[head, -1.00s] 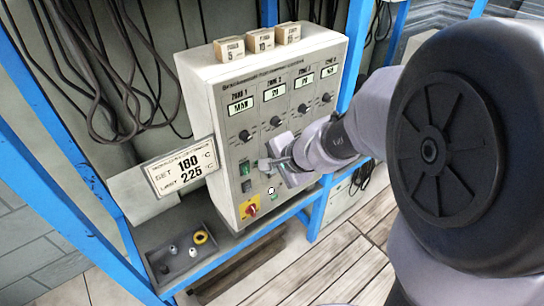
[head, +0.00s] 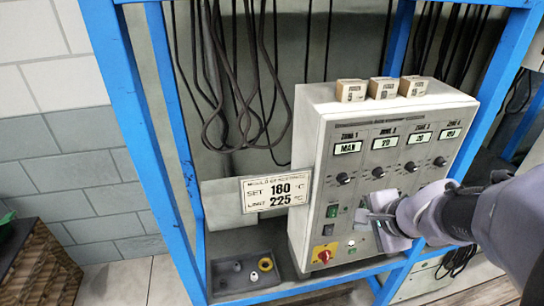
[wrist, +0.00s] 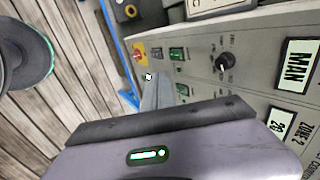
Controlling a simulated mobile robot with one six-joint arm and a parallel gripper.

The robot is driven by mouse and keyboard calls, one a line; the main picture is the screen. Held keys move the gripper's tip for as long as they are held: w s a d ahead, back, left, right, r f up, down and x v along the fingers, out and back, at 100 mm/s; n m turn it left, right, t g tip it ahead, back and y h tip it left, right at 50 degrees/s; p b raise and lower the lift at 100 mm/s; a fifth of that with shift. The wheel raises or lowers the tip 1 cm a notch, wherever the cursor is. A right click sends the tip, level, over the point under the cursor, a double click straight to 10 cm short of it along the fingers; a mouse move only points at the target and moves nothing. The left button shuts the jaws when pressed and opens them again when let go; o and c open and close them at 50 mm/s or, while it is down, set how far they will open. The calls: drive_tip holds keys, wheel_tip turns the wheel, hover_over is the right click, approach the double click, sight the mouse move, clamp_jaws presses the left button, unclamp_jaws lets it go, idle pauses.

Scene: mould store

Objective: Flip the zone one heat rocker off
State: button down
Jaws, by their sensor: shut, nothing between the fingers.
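The heater control box (head: 306,190) stands on a blue-framed shelf, its front marked ZONE 1 to ZONE 4. Below the ZONE 1 knob (head: 343,178) is a green rocker (head: 333,211), with a dark rocker (head: 331,228) under it. The green ZONE 1 rocker also shows in the wrist view (wrist: 177,55). Which way it is tilted is too small to tell. My gripper (head: 368,214) is shut and empty at the panel, right of the ZONE 1 rockers, in front of the ZONE 2 column. Contact cannot be told. A ZONE 2 green rocker (wrist: 183,89) shows beside the fingers (wrist: 157,92).
A red rotary switch (head: 323,255) on a yellow plate and a white button (head: 351,243) sit low on the panel. A set/limit sign (head: 275,191) is at its left. A dark tray (head: 232,284) holds small parts. Cartons (head: 383,88) stand on top; cables hang behind.

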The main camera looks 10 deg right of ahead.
drive_tip(key=shift+s+d+r, duration=0.1)
drive_tip(key=shift+s, duration=0.1)
drive_tip(key=b, duration=0.5)
approach(334, 215)
drive_tip(key=shift+s+f+x, duration=0.1)
drive_tip(key=shift+s+x, duration=0.05)
drive_tip(key=shift+x, duration=1)
drive_tip(key=shift+s+f+x, duration=0.1)
drive_tip(key=shift+s+x, duration=0.05)
drive_tip(key=shift+x, duration=0.95)
drive_tip(key=shift+s+f+x, duration=0.15)
drive_tip(key=shift+x, duration=1)
drive_tip(key=shift+w+r+p, duration=0.2)
drive_tip(key=shift+r+p, duration=0.3)
drive_tip(key=shift+r, duration=0.15)
